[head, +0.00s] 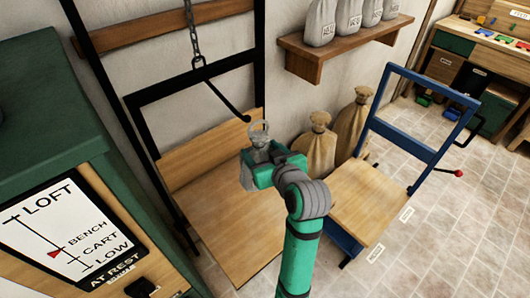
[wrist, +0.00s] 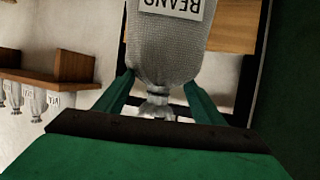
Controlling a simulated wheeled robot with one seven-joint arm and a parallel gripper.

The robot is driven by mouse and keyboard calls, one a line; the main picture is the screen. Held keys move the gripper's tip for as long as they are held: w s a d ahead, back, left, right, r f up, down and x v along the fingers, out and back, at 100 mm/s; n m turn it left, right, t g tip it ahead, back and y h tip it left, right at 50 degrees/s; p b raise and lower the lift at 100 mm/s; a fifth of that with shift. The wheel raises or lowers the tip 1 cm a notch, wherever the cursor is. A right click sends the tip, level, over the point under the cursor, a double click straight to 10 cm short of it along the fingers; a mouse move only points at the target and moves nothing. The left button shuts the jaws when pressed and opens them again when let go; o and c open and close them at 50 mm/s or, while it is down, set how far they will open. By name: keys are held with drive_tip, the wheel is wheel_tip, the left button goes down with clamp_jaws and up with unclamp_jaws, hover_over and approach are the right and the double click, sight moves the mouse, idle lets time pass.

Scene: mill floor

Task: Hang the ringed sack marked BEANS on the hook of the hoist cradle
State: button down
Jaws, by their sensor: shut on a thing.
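My gripper (head: 262,168) is shut on the grey BEANS sack (head: 248,178) and holds it up in front of the hoist cradle. A pale ring (head: 259,131) stands at the sack's top. In the wrist view the sack (wrist: 165,55) sits between the two green fingers of my gripper (wrist: 160,88), with its BEANS label upside down. The hoist cradle (head: 205,222) has a black frame and a wooden platform, under a chain. Its black hook (head: 230,106) slants down to a rounded tip. The ring appears just right of and below the tip; I cannot tell the depth gap.
A green cabinet with a LOFT/BENCH/CART/LOW board (head: 60,235) stands at left. A wall shelf (head: 340,48) holds several grey sacks. Two tan sacks (head: 318,148) stand on the floor behind a blue cart (head: 372,200). A cluttered workbench (head: 480,45) is far right. Tiled floor lies open at right.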

drive_tip(key=shift+w, duration=0.4)
drive_tip(key=w+a+f, duration=0.2)
drive_tip(key=w+a, duration=0.3)
drive_tip(key=w, duration=0.2)
idle(1.5)
drive_tip(key=shift+f, duration=0.1)
